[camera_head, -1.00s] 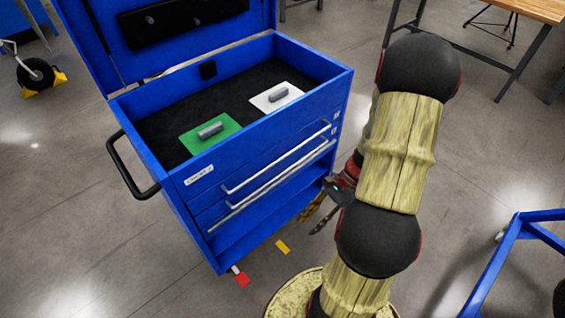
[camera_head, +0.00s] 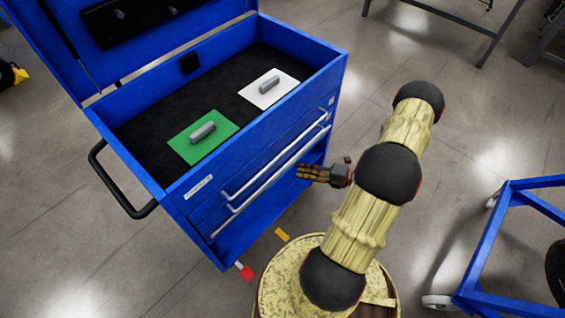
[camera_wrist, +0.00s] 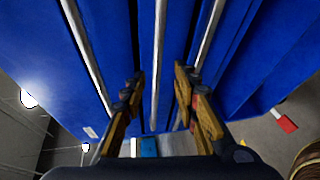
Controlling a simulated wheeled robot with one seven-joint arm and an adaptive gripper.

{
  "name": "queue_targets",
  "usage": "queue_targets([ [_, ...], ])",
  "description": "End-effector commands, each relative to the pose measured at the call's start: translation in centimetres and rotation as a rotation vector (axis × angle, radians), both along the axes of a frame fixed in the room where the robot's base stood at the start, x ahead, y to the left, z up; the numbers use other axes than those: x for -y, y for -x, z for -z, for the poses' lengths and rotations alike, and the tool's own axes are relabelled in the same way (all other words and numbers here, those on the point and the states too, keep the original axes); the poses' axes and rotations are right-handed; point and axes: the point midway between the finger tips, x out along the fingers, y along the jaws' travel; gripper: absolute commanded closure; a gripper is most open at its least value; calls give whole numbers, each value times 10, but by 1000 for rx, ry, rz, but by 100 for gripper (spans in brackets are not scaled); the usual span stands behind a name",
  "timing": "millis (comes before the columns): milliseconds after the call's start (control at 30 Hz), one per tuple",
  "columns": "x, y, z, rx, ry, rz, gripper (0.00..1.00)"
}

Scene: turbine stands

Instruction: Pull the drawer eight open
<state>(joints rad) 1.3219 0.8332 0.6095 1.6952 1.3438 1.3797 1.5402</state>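A blue tool cabinet (camera_head: 190,225) has drawers with long silver bar handles on its front. An upper handle (camera_head: 262,170) and a lower handle (camera_head: 270,182) show in the head view. I cannot read which drawer is eight; the white label (camera_head: 198,187) is too small. My gripper (camera_head: 303,171) is at the front of the cabinet, near the right part of the handles. In the wrist view my gripper (camera_wrist: 161,76) is open, its two fingers apart on either side of a middle silver bar (camera_wrist: 159,45). Further bars run left (camera_wrist: 84,48) and right (camera_wrist: 209,38). Contact cannot be told.
The open cabinet top holds a green plate (camera_head: 185,150) and a white plate (camera_head: 255,95), each with a grey block. A black side handle (camera_head: 112,195) sticks out left. A blue wheeled frame (camera_head: 480,265) stands at the right.

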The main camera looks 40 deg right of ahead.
Motion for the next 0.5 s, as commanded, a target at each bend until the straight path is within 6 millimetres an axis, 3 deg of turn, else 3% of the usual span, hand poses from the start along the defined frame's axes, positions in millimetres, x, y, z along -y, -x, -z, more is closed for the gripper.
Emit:
queue_targets([
  [267, -6, -9, -1, -41, -105, 17, 70],
  [500, -23, -39, 7, -41, -104, 15, 70],
])
